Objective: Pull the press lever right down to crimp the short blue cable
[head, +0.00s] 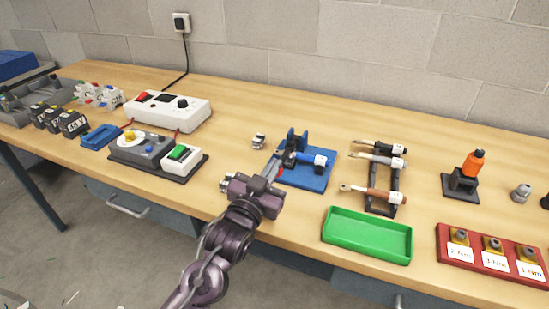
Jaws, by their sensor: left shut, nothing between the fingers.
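The press has a blue base (312,182) and stands near the middle of the bench. A short cable with a blue sleeve (308,158) and a white end lies across it, pointing right. My left gripper (276,166) is shut and empty at the left side of the press, its fingers pointing towards it. A bit of red shows by the fingertips; I cannot tell whether it is the lever's grip or whether the fingers touch it. The lever's position is unclear, partly hidden by the gripper. My right gripper is out of view.
A rack (381,200) with several cables stands right of the press. A green tray (366,238) lies at the front edge. A small metal part (258,142) sits left of the press. A tester (160,150) and a white power box (168,110) stand further left.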

